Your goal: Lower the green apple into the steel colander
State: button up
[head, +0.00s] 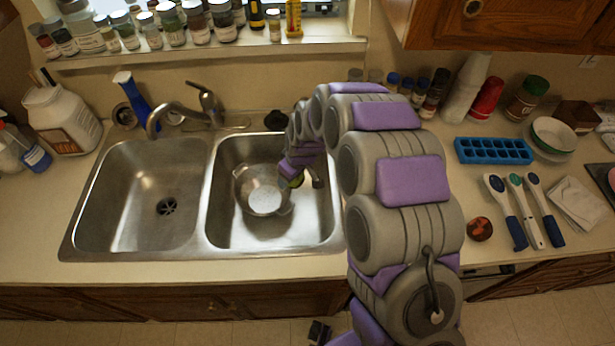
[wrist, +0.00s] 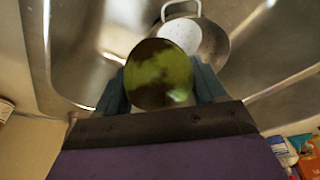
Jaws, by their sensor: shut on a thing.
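The green apple (wrist: 160,74) is held between the two fingers of my gripper (wrist: 160,85) in the wrist view. In the head view the apple (head: 296,181) shows only in part beside my gripper (head: 305,178), most of it hidden by my arm. The steel colander (head: 263,190) sits in the right sink basin, with a pale round bottom. In the wrist view the colander (wrist: 212,45) lies beyond the apple, partly covered by it. In the head view the apple appears at the colander's right side; its height above the rim is hard to tell.
The left sink basin (head: 150,190) is empty. The faucet (head: 185,112) stands behind the basins. Jars line the sill.

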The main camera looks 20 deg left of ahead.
jog(key=a+f, duration=0.3)
jog(key=a, duration=0.8)
jog(key=shift+w+a+f+b, duration=0.2)
jog(key=shift+a+f+b, duration=0.05)
jog(key=shift+f+b, duration=0.15)
jog(key=shift+f, duration=0.15)
jog(key=shift+f+b, duration=1.25)
jog(key=shift+f, duration=2.45)
jog(key=shift+f+b, duration=0.95)
jog(key=shift+f, duration=1.75)
